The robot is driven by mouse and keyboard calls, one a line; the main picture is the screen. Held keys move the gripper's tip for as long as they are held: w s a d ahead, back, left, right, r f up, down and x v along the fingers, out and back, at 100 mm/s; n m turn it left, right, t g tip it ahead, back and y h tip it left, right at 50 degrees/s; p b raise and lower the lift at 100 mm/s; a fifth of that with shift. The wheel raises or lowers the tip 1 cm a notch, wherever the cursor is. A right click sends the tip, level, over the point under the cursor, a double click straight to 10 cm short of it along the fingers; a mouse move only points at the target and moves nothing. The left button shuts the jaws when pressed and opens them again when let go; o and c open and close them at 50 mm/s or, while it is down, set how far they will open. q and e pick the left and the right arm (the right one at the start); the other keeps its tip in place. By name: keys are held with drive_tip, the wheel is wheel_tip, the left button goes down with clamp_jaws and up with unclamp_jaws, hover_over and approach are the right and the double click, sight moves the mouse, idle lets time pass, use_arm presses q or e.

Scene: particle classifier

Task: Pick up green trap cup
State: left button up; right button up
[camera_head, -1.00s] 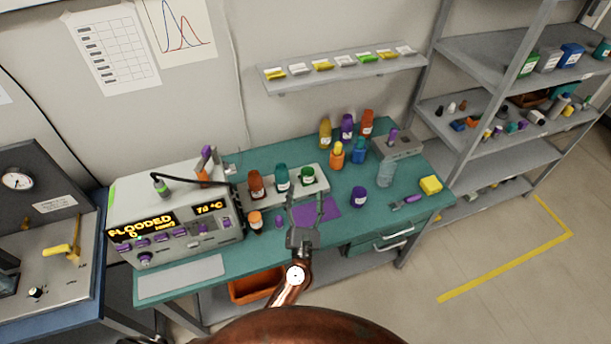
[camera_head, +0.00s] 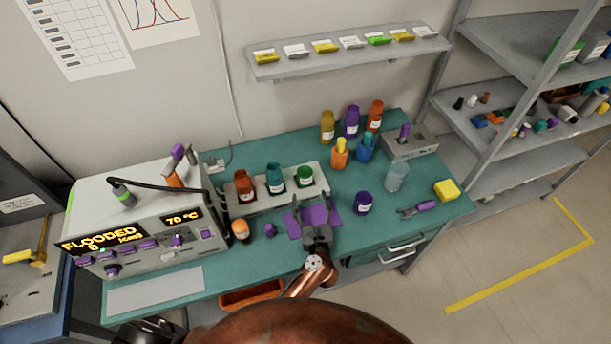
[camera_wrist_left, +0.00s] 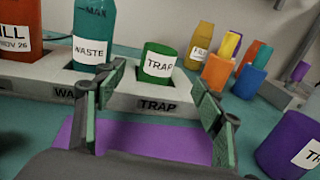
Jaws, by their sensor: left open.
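The green trap cup (camera_head: 305,176) stands upright in the right-hand place of a pale rack (camera_head: 317,190) on the teal bench. In the left wrist view the cup (camera_wrist_left: 157,63), with a white TRAP label, is straight ahead between the fingers, above the rack's TRAP marking. My left gripper (camera_head: 312,211) is open and empty, short of the cup and over a purple mat (camera_head: 333,215). In the left wrist view its two fingers (camera_wrist_left: 160,95) are spread wide and the cup is beyond them.
A teal WASTE bottle (camera_head: 275,179) and a red-brown bottle (camera_head: 244,186) share the rack to the left. A purple TRAP-type cup (camera_head: 362,203) stands right of the mat. Several bottles are behind. A machine reading FLOODED (camera_head: 150,225) fills the left.

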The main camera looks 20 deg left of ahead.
sight(306, 182)
use_arm(q)
drive_tip(key=shift+w+f, duration=0.25)
drive_tip(key=shift+f, duration=0.3)
drive_tip(key=shift+x, duration=0.9)
drive_tip(key=x, duration=0.6)
drive_tip(key=shift+a, duration=0.25)
drive_tip(key=shift+r, duration=0.1)
drive_tip(key=shift+c, duration=0.7)
drive_tip(key=shift+d, duration=0.1)
drive_tip(key=c, duration=1.1)
